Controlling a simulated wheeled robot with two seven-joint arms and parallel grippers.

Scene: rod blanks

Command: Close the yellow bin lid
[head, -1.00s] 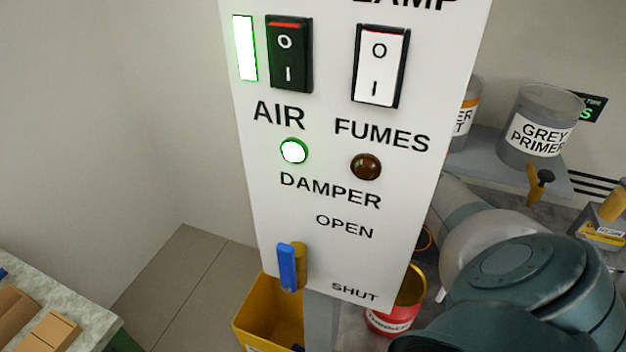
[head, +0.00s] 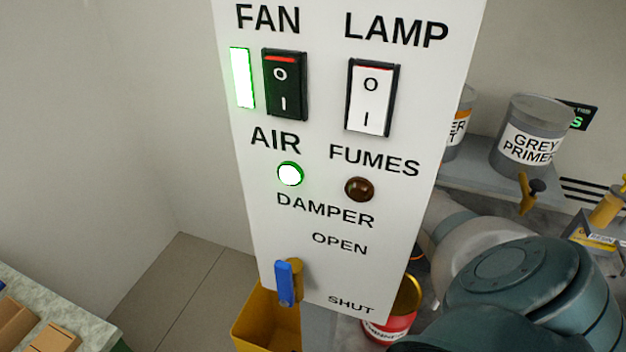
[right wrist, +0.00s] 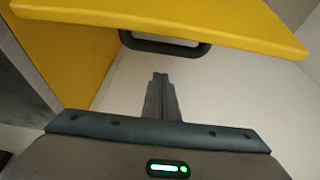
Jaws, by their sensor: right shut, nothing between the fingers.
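The yellow bin (head: 243,325) stands low behind the panel in the head view; its top looks open and its lower part is cut off by the frame. In the right wrist view a yellow panel, seemingly the lid (right wrist: 220,18), spans the top with a dark handle (right wrist: 165,43) at its edge. A yellow wall (right wrist: 65,60) is at the left below it. My right gripper (right wrist: 160,76) is shut and empty, its fingertips just short of the handle in the picture; I see no contact. My left gripper is not in view.
A white control panel (head: 345,225) with switches and a blue damper lever (head: 284,283) stands in front of the bin. A red can (head: 390,328) is beside it. A bench with boxes (head: 50,338) is at lower left. Paint cans (head: 530,135) are on a shelf at right.

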